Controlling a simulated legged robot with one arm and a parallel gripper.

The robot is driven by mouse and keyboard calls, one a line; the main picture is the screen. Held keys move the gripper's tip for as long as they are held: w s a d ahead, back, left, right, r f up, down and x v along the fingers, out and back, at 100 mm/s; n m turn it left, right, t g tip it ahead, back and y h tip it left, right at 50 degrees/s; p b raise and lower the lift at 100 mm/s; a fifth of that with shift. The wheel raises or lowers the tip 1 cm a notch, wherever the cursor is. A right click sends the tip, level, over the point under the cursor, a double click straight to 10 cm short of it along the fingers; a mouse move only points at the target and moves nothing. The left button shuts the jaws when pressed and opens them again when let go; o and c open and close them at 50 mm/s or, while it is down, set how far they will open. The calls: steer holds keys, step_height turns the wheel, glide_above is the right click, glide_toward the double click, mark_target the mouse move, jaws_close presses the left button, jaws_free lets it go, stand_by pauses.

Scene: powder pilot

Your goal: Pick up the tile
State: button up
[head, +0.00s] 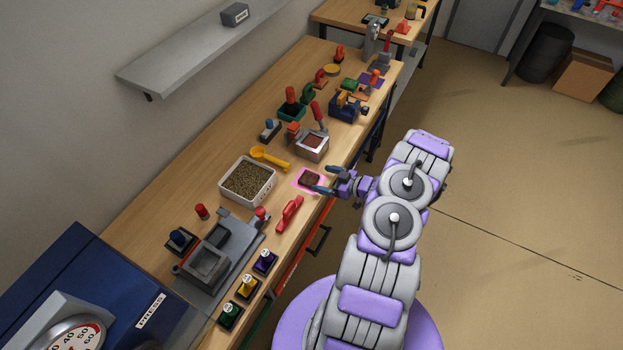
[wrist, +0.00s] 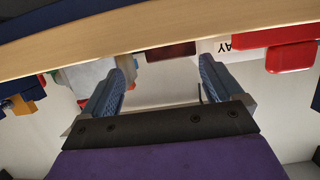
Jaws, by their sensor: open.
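The tile (head: 311,179) is a small dark brown slab lying on a pink-edged patch (head: 299,186) near the front edge of the workbench. In the wrist view a dark reddish-brown slab (wrist: 171,51), apparently the tile, shows beyond and between the fingertips. My gripper (head: 324,180) is open at the bench's front edge, with its blue fingers spread and pointing at the tile. In the wrist view the two fingers (wrist: 165,66) stand wide apart with nothing between them. I cannot tell whether a fingertip touches the tile.
A red tool (head: 290,214) lies close to the tile on the near side. A white tray of granules (head: 247,181) and a yellow scoop (head: 270,159) lie behind it. A metal box with reddish powder (head: 312,146) stands farther along. The floor to the right is clear.

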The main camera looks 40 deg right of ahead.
mark_target(311, 180)
steer(key=w+a, duration=0.1)
steer(key=w+a+f, duration=0.1)
steer(key=w+a, duration=0.1)
steer(key=shift+a, duration=0.15)
steer(key=shift+w+a, duration=0.1)
steer(key=shift+a, duration=0.2)
steer(key=shift+d+f, duration=0.1)
steer(key=shift+d, duration=0.3)
steer(key=shift+c, duration=0.2)
steer(key=shift+d+f, duration=0.1)
steer(key=shift+d, duration=0.4)
steer(key=c, duration=0.3)
steer(key=shift+c, duration=0.7)
steer(key=shift+a, duration=0.55)
steer(key=c, duration=0.5)
steer(key=shift+a, duration=0.1)
steer(key=shift+c, duration=0.5)
